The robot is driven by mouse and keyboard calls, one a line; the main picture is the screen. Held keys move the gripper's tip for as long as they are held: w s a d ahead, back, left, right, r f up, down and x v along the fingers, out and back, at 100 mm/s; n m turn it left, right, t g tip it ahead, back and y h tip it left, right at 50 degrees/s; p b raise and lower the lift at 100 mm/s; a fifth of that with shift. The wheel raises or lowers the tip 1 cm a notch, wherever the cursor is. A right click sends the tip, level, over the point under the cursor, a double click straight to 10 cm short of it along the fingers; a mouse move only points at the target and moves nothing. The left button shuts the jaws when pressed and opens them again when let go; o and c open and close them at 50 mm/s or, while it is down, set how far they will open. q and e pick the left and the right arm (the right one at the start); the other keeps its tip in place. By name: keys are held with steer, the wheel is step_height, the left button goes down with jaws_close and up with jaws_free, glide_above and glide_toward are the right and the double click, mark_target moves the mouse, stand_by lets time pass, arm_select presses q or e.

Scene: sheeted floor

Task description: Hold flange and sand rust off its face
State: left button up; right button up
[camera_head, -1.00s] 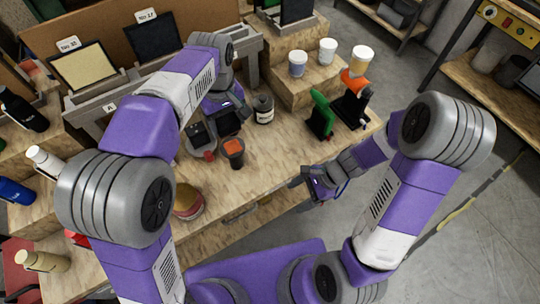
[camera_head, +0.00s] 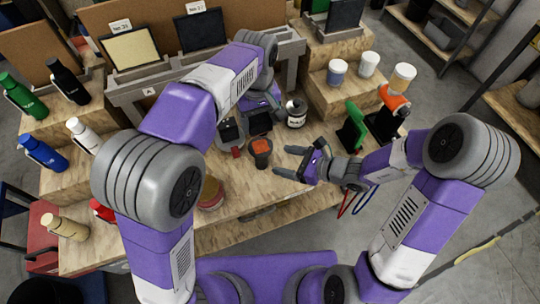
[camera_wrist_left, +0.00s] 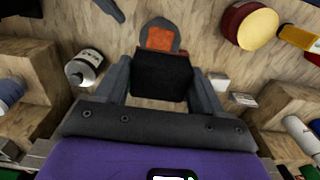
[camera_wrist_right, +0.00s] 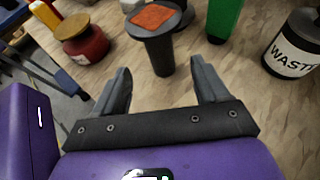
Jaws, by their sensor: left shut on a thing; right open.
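My left gripper (camera_head: 243,126) is shut on a black block (camera_wrist_left: 162,74), over the middle of the bench. A dark piece with a round head and an orange-brown patch (camera_head: 260,150) is just past the block in the left wrist view (camera_wrist_left: 158,38). I cannot tell whether block and piece are joined, or which is the flange. In the right wrist view the piece (camera_wrist_right: 157,40) is upright, patch up, stem tapering downward. My right gripper (camera_head: 289,162) is open and empty, its fingers toward the piece but apart from it.
A waste pot (camera_head: 296,114) stands behind the piece. A green holder (camera_head: 352,127) and an orange-topped holder (camera_head: 393,100) stand at the right. A red tan-topped pot (camera_wrist_right: 83,40) stands near the front edge. Bottles line the left.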

mark_target(261, 156)
steer(key=x, duration=0.9)
steer(key=shift+a+f, duration=0.1)
jaws_close()
stand_by(0.4)
